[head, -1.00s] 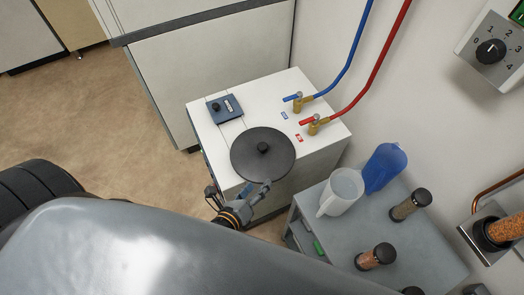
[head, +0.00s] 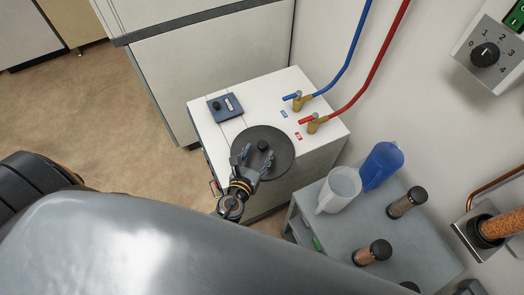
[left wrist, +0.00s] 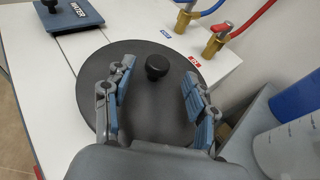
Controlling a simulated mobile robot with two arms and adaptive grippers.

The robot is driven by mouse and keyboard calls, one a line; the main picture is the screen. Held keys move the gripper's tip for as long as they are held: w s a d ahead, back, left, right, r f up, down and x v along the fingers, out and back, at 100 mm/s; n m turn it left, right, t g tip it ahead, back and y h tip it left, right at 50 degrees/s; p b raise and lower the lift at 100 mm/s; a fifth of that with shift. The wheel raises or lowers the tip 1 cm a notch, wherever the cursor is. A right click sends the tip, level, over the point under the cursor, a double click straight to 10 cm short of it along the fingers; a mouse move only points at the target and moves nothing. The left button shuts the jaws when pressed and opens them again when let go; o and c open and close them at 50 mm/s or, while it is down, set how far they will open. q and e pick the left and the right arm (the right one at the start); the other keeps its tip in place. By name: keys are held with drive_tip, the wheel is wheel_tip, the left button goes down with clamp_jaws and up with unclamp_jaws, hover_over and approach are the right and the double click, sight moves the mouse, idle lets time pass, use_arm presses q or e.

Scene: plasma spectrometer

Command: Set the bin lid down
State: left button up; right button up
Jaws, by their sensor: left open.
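The round dark grey bin lid (head: 279,139), with a black knob (head: 263,145) at its middle, lies on the white top of the cabinet, near its front edge. It also shows in the left wrist view (left wrist: 150,57), knob upward. My left gripper (head: 254,155) is over the front part of the lid. Its two fingers (left wrist: 155,92) are spread apart on either side of the knob in the left wrist view, with nothing between them gripped. My right gripper is out of view.
The white cabinet (head: 240,120) carries a blue panel (head: 225,107) and brass valves (head: 297,103) with blue and red hoses. To the right, a grey stand (head: 345,235) holds a white jug (head: 340,190), a blue jug (head: 381,166) and dark-capped jars (head: 405,203).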

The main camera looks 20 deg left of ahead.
sight(261, 148)
use_arm(q)
drive_tip(key=x, duration=0.5)
drive_tip(key=shift+a+f, duration=0.1)
drive_tip(key=shift+f, duration=0.2)
clamp_jaws()
